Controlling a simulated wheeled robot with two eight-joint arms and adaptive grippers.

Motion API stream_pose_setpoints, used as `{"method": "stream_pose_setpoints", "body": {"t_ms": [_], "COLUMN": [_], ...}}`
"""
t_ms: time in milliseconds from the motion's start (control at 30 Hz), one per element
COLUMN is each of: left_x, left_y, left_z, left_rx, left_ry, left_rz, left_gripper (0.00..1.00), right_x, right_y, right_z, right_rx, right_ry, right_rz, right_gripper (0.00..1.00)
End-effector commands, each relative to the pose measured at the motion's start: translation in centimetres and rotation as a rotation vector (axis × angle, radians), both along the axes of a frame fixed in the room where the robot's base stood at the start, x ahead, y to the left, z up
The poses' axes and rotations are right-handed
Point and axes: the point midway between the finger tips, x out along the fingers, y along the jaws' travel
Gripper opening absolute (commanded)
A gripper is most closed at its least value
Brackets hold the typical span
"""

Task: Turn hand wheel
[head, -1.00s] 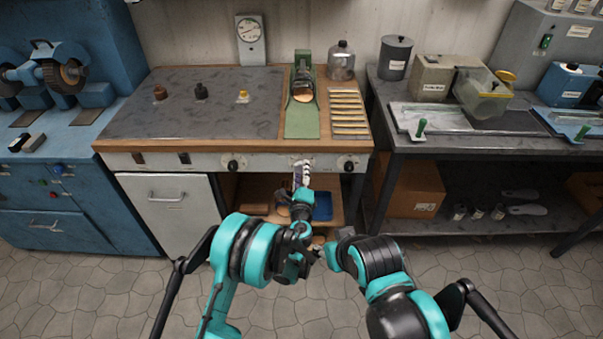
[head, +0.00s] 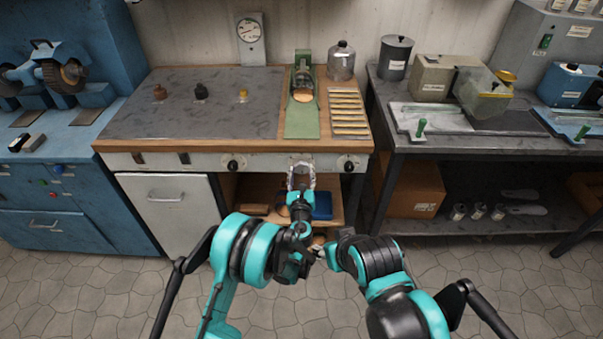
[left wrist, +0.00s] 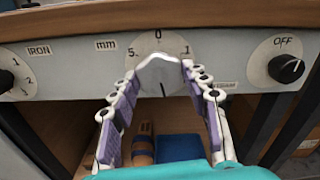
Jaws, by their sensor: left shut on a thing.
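The hand wheel (left wrist: 158,76) is a pale grey lobed knob on the bench's front panel, below a scale marked mm with 5, 0 and 1. A dark line shows on its lower part. My left gripper (left wrist: 160,82) is shut on it, with one purple-padded finger at each side. In the head view my left gripper (head: 301,170) reaches up to the panel and mostly hides the wheel. My right gripper (head: 318,251) is low in the middle, apart from the panel, and its fingers are too small to read.
A dial marked OFF (left wrist: 286,68) is right of the wheel, and an IRON dial (left wrist: 8,82) is left. Below are a shelf with a blue tray (head: 322,206). A green-bedded device (head: 302,120) stands on the bench above, beside several strips (head: 348,112).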

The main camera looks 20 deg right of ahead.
Motion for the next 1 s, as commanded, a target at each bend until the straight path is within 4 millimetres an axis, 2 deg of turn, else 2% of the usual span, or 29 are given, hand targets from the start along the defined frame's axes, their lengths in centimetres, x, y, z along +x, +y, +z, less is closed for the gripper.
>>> {"method": "stream_pose_setpoints", "body": {"t_ms": [1000], "left_x": [0.05], "left_y": [0.01], "left_z": [0.03], "left_rx": [0.909], "left_ry": [-0.261], "left_rz": [0.001], "left_gripper": [0.17], "right_x": [-0.01], "right_y": [0.00], "right_z": [0.01], "right_rx": [0.000], "right_ry": [0.000], "right_rz": [0.000], "right_gripper": [0.45]}}
